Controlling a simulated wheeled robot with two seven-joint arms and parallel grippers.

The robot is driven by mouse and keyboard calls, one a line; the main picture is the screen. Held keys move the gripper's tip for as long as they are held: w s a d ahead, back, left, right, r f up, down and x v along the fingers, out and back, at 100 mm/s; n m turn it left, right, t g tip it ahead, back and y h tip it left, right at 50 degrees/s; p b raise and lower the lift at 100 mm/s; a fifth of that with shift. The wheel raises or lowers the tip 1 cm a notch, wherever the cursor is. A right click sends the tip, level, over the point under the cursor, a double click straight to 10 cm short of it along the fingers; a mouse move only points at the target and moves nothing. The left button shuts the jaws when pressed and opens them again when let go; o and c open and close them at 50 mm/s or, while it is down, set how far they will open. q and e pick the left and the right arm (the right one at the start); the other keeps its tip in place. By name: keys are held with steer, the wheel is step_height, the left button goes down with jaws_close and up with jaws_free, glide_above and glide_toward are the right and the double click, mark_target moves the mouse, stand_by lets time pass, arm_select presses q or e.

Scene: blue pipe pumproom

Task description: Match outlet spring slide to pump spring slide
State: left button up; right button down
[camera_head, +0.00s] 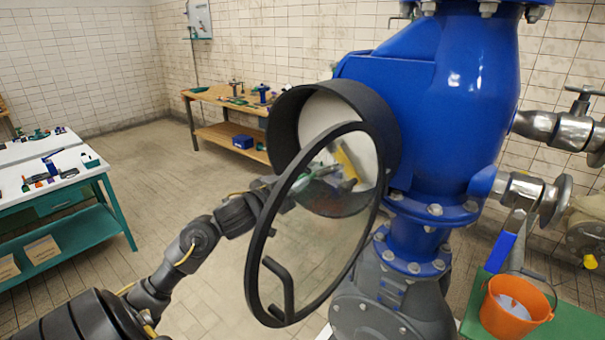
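A big blue pipe body (440,90) stands at the centre right, with a round black-rimmed opening (285,110) on its left side. A round glass cover with a black rim (258,240) and a curved handle (280,283) hangs open in front of the opening. My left arm comes in from the lower left and passes behind the glass. My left gripper (322,172) shows blurred through the glass, at the opening. A small yellow piece (346,162) shows beside it; I cannot tell whether they touch. Neither spring slide can be made out clearly. My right gripper is out of view.
An orange bucket (516,306) stands on a green surface (575,322) at the lower right. Metal valves (550,127) stick out on the right. A teal-framed table (75,172) stands left, a wooden workbench (205,98) behind. The tiled floor between is clear.

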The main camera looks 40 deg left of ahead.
arm_select(q)
steer(key=shift+w+p, duration=0.3)
steer(key=shift+w, duration=1.5)
jaws_close()
